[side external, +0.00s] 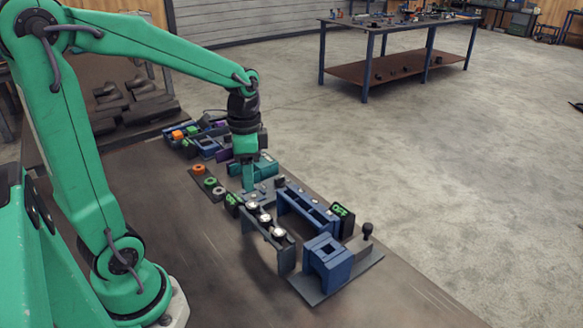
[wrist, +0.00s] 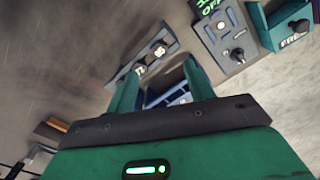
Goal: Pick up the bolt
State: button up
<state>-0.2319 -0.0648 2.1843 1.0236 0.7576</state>
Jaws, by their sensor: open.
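Several small silver-topped round pieces, which look like bolts (side external: 265,218), stand in a row on a dark narrow rack (side external: 284,258). In the wrist view two of these round pieces (wrist: 160,48) show on the rack, just beyond my fingertips. My green gripper (side external: 249,184) points down at the far end of the rack, beside the row. In the wrist view my gripper (wrist: 158,74) is open, with its two fingers apart. A blue part (wrist: 165,98) shows between and below the fingers. No bolt is visibly held. The view does not settle my gripper's height above the rack.
A strip with coloured rings (side external: 209,182) lies left of my gripper. A teal box (side external: 255,168) stands behind. The table's near left is clear.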

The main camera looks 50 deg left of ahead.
jog(key=shift+d+f, duration=0.1)
jog(key=shift+f, duration=3.8)
grip_shut()
jog(key=shift+r, duration=0.15)
notch_tip(320, 180, up, 10)
notch_tip(320, 180, up, 9)
send_over(253, 205)
dwell(0.4)
